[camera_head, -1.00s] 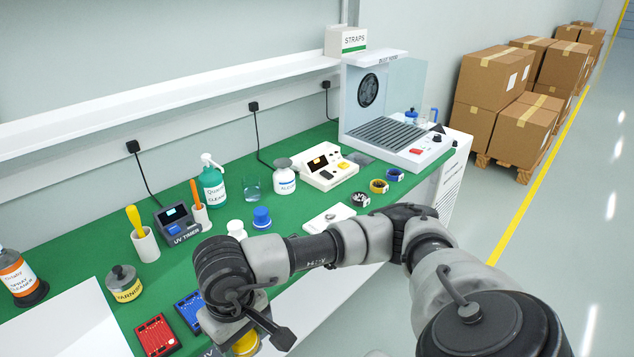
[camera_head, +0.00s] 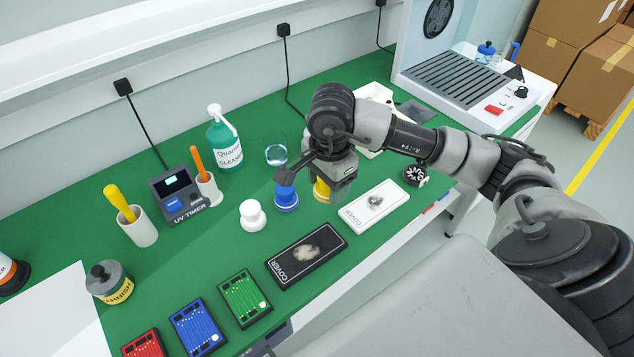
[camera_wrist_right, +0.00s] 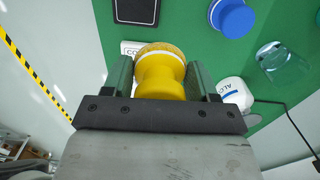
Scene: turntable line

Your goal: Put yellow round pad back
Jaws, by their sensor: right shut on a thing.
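The yellow round pad (camera_head: 321,191) is in my right gripper (camera_head: 337,180), at the right end of a row with the blue round pad (camera_head: 286,198) and the white round pad (camera_head: 253,215). In the right wrist view, the yellow pad (camera_wrist_right: 160,75) sits between the two fingers of my right gripper (camera_wrist_right: 161,85), which are shut on it. I cannot tell whether its underside touches the green mat. The blue pad (camera_wrist_right: 232,17) is apart from it there. My left gripper is not in view.
The white cover (camera_head: 374,206) and black cover (camera_head: 306,255) lie in front of the pads. Behind them stand a glass (camera_head: 276,150) and a green cleaner bottle (camera_head: 222,145). Several coloured boards, including a green one (camera_head: 245,298), lie at the front left.

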